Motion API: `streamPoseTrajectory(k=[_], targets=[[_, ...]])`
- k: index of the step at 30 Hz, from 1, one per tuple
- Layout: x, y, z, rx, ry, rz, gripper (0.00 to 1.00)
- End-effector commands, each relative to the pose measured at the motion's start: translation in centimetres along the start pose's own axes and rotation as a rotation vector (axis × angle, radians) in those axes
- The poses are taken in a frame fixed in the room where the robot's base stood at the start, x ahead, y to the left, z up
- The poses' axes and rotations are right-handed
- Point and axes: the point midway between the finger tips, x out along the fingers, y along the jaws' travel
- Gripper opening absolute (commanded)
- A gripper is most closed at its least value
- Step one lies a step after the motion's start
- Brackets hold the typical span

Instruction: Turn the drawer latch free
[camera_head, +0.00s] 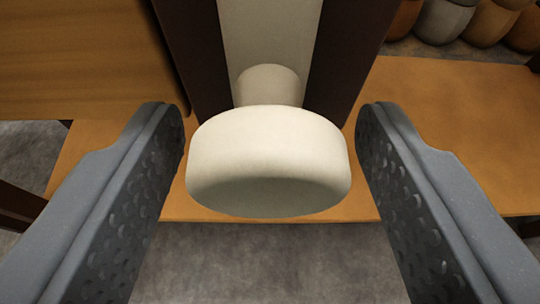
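A cream-coloured round knob (268,158), which looks like the drawer latch, stands out toward me in the middle of the view. A narrower neck (269,86) behind it joins it to a pale upright strip between two dark brown posts. My gripper (270,135) is open, with one grey dimpled finger on each side of the knob. A narrow gap shows between the knob and each finger, so neither finger appears to touch it. The drawer itself cannot be made out for certain.
An orange-brown wooden shelf (460,130) lies behind and below the knob. A brown wooden panel (80,60) is at upper left. Several rounded brown and grey vessels (445,20) stand at upper right. Bare grey floor (270,265) shows below.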

Motion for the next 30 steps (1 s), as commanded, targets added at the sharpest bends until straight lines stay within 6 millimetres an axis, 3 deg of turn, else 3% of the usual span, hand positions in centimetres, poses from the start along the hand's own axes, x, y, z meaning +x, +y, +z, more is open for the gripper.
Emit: streamPoseTrajectory(k=[10,30], targets=[[-1.5,0.0,-0.2,-0.001,0.003,-0.001,0.53],[-11.5,0.0,0.0,0.001,-0.002,0.000,0.53]])
